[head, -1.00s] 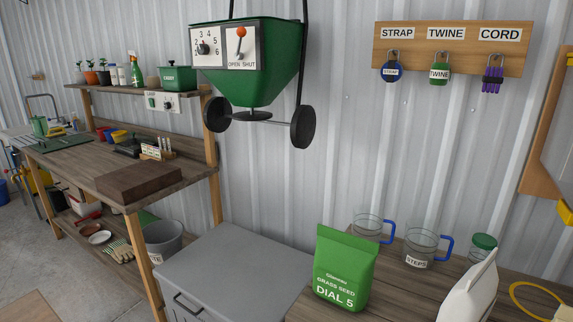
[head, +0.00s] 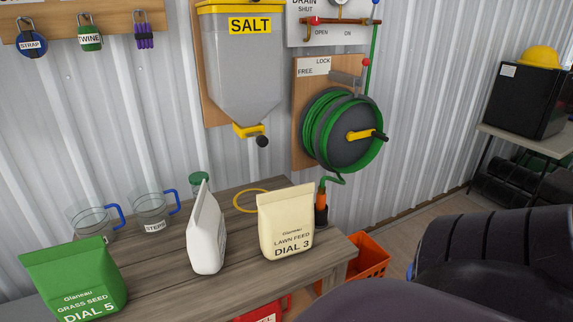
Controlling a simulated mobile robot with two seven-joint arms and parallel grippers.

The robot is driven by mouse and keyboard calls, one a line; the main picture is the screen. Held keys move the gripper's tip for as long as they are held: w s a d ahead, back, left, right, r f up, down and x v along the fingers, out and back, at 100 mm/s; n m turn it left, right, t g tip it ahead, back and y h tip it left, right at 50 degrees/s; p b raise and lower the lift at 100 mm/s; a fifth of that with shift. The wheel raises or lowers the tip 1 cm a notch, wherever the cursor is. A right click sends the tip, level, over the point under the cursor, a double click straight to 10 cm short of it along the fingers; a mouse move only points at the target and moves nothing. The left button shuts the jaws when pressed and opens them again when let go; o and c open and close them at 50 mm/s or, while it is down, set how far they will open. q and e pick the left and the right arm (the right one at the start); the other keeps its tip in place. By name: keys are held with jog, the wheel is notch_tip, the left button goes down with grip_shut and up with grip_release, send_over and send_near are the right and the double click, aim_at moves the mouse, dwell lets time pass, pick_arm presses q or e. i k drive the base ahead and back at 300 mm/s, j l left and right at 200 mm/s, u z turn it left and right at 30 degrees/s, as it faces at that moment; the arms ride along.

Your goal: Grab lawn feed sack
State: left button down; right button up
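The lawn feed sack (head: 286,222) is cream-coloured, marked "LAWN FEED DIAL 3". It stands upright near the right end of a wooden bench (head: 170,285), its label facing me. A dark arm link of mine shows at the lower right. Neither gripper's fingers are in view, and nothing is seen touching the sack.
A white sack (head: 207,232) stands left of the lawn feed, with a green grass seed sack (head: 75,283) further left. Behind are clear jugs (head: 150,208), a green-lidded jar (head: 199,184) and a yellow ring (head: 250,201). An orange crate (head: 368,258) and hose reel (head: 343,130) are at right.

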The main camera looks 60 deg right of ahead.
aim_at(286, 216)
jog(key=z, duration=1.8)
